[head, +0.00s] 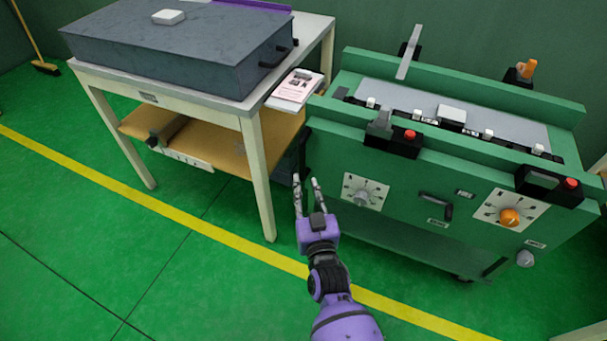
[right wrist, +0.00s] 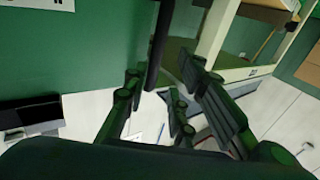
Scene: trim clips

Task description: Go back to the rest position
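My right gripper (head: 307,181) is in the middle of the head view, in front of the gap between the table and the green machine (head: 405,205). My left gripper is in neither view.
The machine carries small white pieces on its top, red-button boxes (head: 408,140) and an orange knob (head: 509,217). The table (head: 243,108) bears a large grey case (head: 180,45) and pink-white papers (head: 297,86). Green floor (head: 70,235) at left is clear.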

